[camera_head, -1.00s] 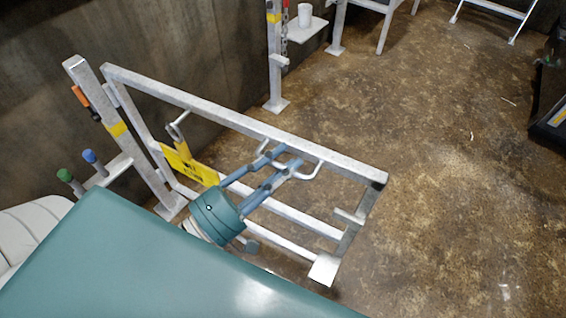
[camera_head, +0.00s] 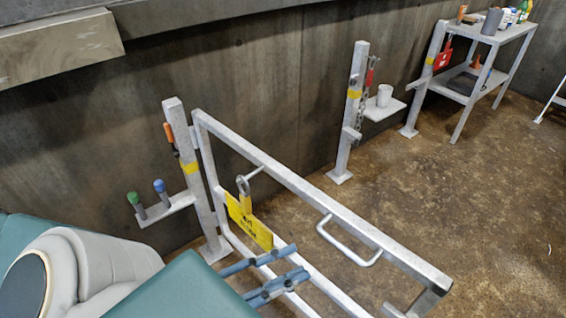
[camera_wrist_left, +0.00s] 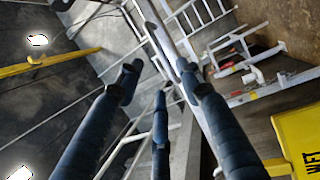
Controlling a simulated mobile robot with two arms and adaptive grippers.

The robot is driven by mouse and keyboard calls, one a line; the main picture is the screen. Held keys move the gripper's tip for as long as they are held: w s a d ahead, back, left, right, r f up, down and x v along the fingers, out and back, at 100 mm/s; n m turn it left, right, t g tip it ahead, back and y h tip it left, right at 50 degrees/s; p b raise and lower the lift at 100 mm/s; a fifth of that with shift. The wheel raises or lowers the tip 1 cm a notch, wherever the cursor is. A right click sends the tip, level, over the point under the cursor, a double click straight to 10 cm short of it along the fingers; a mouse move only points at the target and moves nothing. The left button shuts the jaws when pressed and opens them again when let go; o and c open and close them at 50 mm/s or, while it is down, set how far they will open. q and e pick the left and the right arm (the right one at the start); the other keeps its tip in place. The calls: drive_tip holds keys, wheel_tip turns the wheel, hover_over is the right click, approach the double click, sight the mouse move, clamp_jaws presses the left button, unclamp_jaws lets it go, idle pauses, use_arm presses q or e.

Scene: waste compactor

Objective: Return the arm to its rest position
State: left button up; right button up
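My left gripper (camera_head: 299,261) has dark blue fingers and points right, in front of the grey metal gate (camera_head: 300,187). Its fingers are spread, with nothing between them; they also show spread in the left wrist view (camera_wrist_left: 158,72). The gate's bent handle (camera_head: 347,243) is to the right of the fingertips, apart from them. My teal left arm (camera_head: 185,290) comes in from the bottom left, and the palm is out of the head view. My right gripper is not in view.
A post (camera_head: 192,165) with a small shelf holding green and blue handles stands left of the gate. A table (camera_head: 483,35) stands at the far right. The floor (camera_head: 450,170) beyond the gate is clear.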

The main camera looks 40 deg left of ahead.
use_arm(q)
drive_tip(key=shift+s+a+f, duration=0.1)
drive_tip(key=shift+s+a, duration=0.15)
drive_tip(key=shift+s, duration=0.3)
drive_tip(key=shift+d, duration=0.1)
